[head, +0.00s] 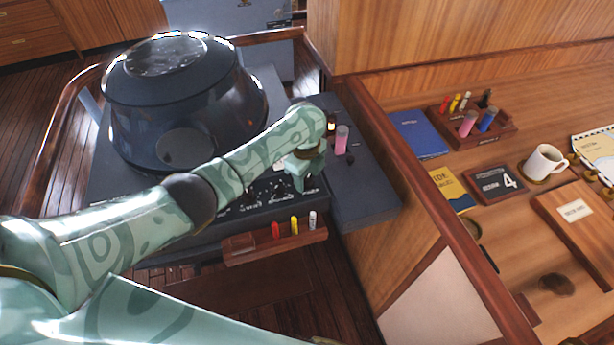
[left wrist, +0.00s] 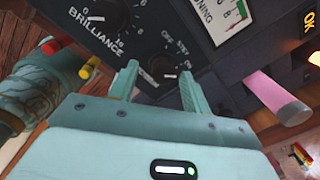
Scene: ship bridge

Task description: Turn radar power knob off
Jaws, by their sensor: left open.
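The radar is a large dark hood (head: 185,75) on a grey console at the left of the head view. The left wrist view shows its panel close up: a small black power knob (left wrist: 158,70) with OFF and STBY lettering beside it and a white mark on it. I cannot tell for sure which setting the mark points at. A larger BRILLIANCE knob (left wrist: 100,14) is up and to the left. My left gripper (head: 305,178) is open over the console's right part, its fingers (left wrist: 159,76) on either side of the power knob. Contact is unclear. My right gripper is out of view.
A pink cylinder (head: 342,139) stands on the console's side shelf, close to my left gripper. A wooden tray (head: 245,250) with coloured markers hangs at the console's front. The desk at right holds a mug (head: 544,161), books and a pen holder.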

